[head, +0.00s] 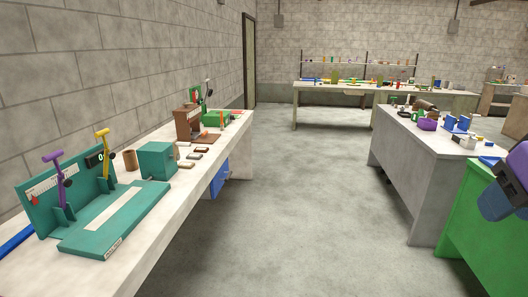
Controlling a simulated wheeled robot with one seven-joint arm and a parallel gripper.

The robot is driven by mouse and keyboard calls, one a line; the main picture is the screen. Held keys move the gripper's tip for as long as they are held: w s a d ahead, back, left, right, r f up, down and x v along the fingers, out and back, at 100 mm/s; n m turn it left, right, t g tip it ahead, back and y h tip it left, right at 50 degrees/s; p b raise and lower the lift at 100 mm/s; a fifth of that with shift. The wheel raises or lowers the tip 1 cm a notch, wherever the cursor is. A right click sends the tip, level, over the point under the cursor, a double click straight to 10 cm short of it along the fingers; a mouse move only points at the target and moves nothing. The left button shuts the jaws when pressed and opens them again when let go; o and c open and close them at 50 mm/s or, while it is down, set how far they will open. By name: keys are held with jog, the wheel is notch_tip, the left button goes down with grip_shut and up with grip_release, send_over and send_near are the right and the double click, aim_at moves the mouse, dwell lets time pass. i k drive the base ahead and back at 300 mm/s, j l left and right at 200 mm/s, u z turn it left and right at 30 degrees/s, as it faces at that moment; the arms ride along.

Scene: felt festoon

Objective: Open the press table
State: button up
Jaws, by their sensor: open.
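A long pale bench (128,268) runs along the left wall and carries lever tools that look like presses. A teal fixture (112,222) with a purple lever (60,178) and a yellow lever (104,152) stands on its near end. A brown press-like stand (187,122) is farther along it. A blue drawer-like front (219,180) shows under the bench's far part; I cannot tell whether it is shut. No label names any table as the press table.
A teal box (157,161) and small blocks stand on the left bench. A grey bench (408,185) and a green cabinet (475,235) stand on the right. A long table (345,90) is at the back. The grey floor (290,200) between is clear.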

aim_at(194, 134)
jog(key=i+l, duration=0.1)
jog(key=i, duration=0.8)
jog(key=i+l, duration=0.1)
jog(key=i, duration=0.75)
jog(key=i+u, duration=0.4)
jog(key=i+l+u, duration=0.1)
jog(key=i+u, duration=0.25)
jog(key=i, duration=0.15)
jog(key=i+l+u, duration=0.25)
jog(key=i+u, duration=0.15)
jog(key=i+l+u, duration=0.1)
jog(key=i+u, duration=0.2)
jog(key=i+l+u, duration=0.15)
jog(key=u, duration=0.2)
jog(key=i, duration=0.05)
